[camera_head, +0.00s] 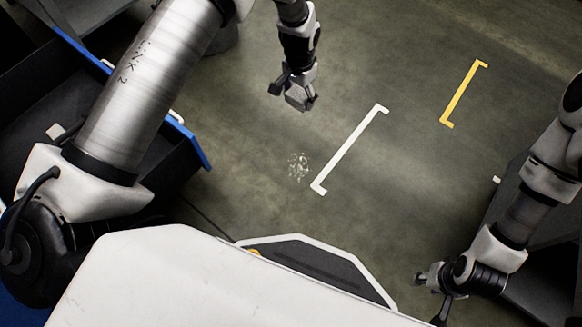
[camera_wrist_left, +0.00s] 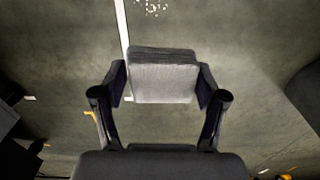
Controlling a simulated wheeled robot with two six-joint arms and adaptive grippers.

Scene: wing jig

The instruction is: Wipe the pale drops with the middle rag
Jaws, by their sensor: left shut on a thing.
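The pale drops (camera_head: 298,166) lie as a small speckled patch on the floor, left of a white floor marking. They also show at the top edge of the left wrist view (camera_wrist_left: 153,7). My left gripper (camera_head: 294,94) is shut on a folded grey rag (camera_wrist_left: 162,80), held between its two fingers. In the head view it hangs above the floor, farther back than the drops and apart from them. My right gripper (camera_head: 432,297) is at the lower right, with its fingers apart and nothing visible between them. No other rag can be made out.
A white bracket-shaped marking (camera_head: 348,150) and a yellow one (camera_head: 463,95) are on the floor. A dark bin with a blue rim (camera_head: 203,150) stands at the left. A dark block (camera_head: 545,230) stands at the right. The floor around the drops is clear.

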